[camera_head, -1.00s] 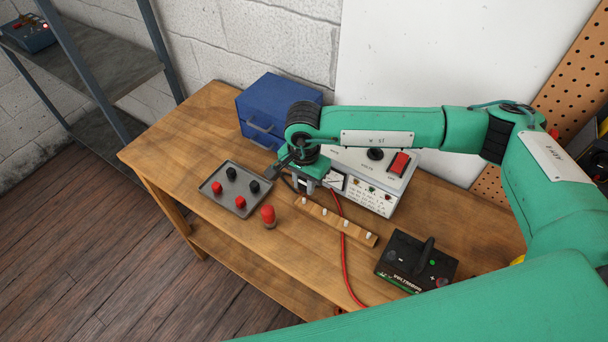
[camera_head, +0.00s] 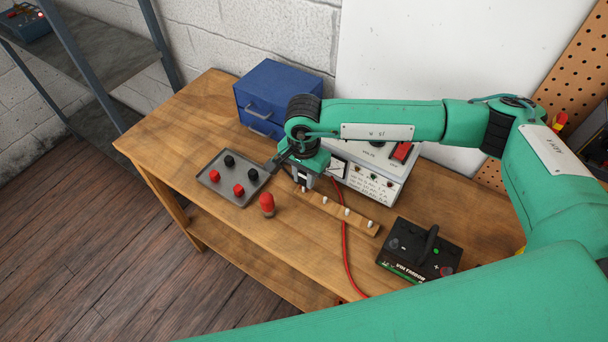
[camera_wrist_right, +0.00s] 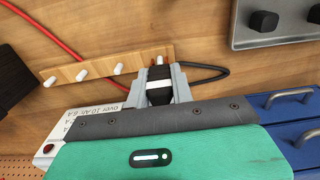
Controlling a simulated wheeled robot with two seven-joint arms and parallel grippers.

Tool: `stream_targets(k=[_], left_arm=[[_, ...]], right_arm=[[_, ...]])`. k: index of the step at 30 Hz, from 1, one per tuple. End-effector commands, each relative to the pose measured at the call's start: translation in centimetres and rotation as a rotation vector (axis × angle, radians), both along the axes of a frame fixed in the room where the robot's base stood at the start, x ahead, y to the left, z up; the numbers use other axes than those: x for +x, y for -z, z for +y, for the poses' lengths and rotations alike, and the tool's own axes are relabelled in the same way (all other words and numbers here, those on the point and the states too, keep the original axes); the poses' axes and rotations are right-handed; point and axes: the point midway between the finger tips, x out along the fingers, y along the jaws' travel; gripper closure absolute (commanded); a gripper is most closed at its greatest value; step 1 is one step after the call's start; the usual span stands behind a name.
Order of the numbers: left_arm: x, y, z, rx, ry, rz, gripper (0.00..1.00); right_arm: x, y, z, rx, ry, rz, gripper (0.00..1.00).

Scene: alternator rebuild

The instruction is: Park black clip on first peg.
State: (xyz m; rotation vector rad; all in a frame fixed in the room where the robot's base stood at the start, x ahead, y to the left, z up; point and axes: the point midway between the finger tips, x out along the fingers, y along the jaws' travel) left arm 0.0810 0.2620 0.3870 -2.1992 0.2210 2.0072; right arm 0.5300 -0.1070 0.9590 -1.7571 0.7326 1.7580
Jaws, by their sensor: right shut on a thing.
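My right gripper (camera_head: 303,182) is over the left end of the wooden peg strip (camera_head: 336,209) in the head view. In the right wrist view my right gripper (camera_wrist_right: 160,84) is shut on the black clip (camera_wrist_right: 159,93), which shows between its fingers. A black lead (camera_wrist_right: 212,70) loops out beside it. The end white peg (camera_wrist_right: 159,60) stands right at the clip's tip; I cannot tell whether the clip is around it. The other pegs, such as the middle one (camera_wrist_right: 119,68), are bare. My left gripper is not in view.
The grey instrument (camera_head: 366,180) stands behind the strip, with the blue drawer box (camera_head: 277,98) to its left. A tray (camera_head: 209,184) with red and black knobs, a red-topped post (camera_head: 267,205), a red cable (camera_head: 344,250) and a black battery (camera_head: 408,258) surround it.

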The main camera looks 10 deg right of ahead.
Motion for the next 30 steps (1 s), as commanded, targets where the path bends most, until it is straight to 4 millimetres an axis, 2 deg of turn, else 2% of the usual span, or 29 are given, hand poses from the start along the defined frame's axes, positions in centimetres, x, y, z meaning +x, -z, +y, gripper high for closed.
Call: stream_targets(k=[5, 6, 9, 10, 20, 30], left_arm=[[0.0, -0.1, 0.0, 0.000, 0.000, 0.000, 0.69], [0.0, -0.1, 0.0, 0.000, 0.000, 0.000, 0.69], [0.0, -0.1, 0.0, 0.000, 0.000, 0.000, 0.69], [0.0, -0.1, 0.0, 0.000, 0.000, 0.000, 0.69], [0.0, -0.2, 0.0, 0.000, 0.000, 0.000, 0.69], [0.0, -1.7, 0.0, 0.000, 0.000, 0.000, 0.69]], right_arm=[[0.0, -0.1, 0.0, 0.000, 0.000, 0.000, 0.90], [0.0, -0.1, 0.0, 0.000, 0.000, 0.000, 0.73], [0.0, -0.1, 0.0, 0.000, 0.000, 0.000, 0.53], [0.0, -0.1, 0.0, 0.000, 0.000, 0.000, 0.51], [0.0, -0.4, 0.0, 0.001, 0.000, -0.001, 0.51], [0.1, -5.0, 0.0, 0.001, 0.000, -0.002, 0.51]])
